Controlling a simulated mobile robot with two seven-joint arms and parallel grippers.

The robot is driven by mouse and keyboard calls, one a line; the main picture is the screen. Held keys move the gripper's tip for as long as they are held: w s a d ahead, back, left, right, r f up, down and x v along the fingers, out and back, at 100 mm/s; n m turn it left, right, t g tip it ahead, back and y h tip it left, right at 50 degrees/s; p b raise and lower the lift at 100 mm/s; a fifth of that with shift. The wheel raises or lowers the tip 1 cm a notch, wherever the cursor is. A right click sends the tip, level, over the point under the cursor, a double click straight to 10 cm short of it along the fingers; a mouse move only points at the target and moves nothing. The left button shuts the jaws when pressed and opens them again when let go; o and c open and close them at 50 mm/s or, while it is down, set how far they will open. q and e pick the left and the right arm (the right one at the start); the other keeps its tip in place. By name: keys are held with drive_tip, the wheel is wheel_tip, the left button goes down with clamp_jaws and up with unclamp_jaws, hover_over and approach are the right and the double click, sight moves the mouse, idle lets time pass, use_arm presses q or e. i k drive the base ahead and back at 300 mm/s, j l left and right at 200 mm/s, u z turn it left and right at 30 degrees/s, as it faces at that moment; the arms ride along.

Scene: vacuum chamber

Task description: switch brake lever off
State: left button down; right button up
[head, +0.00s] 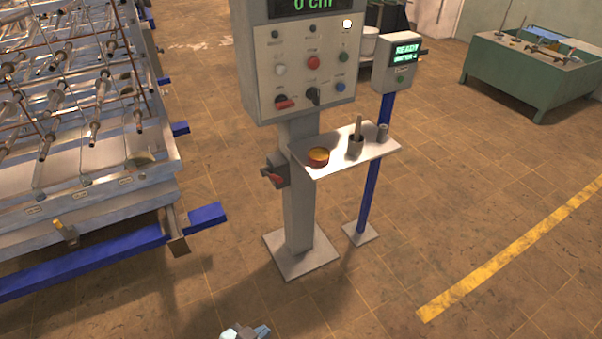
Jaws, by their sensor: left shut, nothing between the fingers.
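Which part is the brake lever I cannot tell for certain. A small grey box with a red handle (272,178) is on the left side of the grey pedestal post (299,215), below the control panel (300,60). A small yellow-topped lever (66,231) stands at the near side of the metal rack frame on the left. My left gripper (246,332) shows only partly at the bottom edge, low in front of the pedestal. It is shut and empty, apart from the pedestal and both levers. My right gripper is out of view.
A tray shelf (340,162) with an orange-topped round container (318,156) juts right from the post. A blue post (378,160) carries a small display box. The blue rack beam (90,260) sticks out at left. Brown tiled floor is free at front and right.

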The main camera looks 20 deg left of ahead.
sight(273, 175)
drive_tip(key=i+l, duration=0.15)
drive_tip(key=i, duration=0.3)
drive_tip(key=i+j, duration=0.3)
drive_tip(key=i, duration=0.1)
